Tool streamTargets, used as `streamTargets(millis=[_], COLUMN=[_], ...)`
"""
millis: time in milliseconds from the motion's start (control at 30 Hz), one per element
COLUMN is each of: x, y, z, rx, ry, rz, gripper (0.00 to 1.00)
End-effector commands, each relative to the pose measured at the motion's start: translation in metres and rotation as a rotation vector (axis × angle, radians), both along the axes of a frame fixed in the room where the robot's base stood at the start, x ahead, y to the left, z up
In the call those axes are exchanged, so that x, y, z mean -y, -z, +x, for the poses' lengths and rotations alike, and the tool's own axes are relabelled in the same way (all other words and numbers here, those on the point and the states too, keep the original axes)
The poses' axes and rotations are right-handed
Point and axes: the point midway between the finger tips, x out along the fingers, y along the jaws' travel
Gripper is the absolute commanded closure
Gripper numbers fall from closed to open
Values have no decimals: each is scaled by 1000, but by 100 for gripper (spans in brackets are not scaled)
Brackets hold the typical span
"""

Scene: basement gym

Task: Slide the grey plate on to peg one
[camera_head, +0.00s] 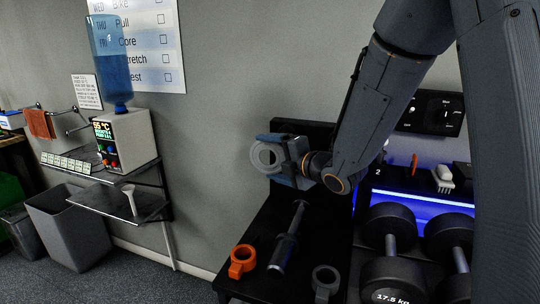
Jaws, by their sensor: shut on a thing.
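My gripper (278,160) is at the upper end of the dark bench, in front of an upright black panel (318,130). It is shut on a light grey ring-shaped plate (256,158), which stands roughly upright with its round hole facing my camera. The plate is above the bench top. The gripper and my arm cover part of the panel. I cannot make out peg one, or whether the plate touches any peg.
On the dark bench (258,228) lie a metal bar (286,246), an orange collar (242,263) and a grey collar (325,280). Heavy dumbbells (390,228) stand at right under a blue-lit shelf.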

Motion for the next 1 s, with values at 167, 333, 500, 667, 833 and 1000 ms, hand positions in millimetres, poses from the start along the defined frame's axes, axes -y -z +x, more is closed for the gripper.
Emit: streamTargets(millis=[167,333,500,667,833,1000], x=[0,1,7,12,18,22], y=[0,0,0,0,0,0], z=[0,3,16,29,43,54], rx=[2,2,2,2,1,1], ry=[0,1,2,0,1,0], rz=[0,0,0,0,1,0], gripper=[45,45,45,45,45,45])
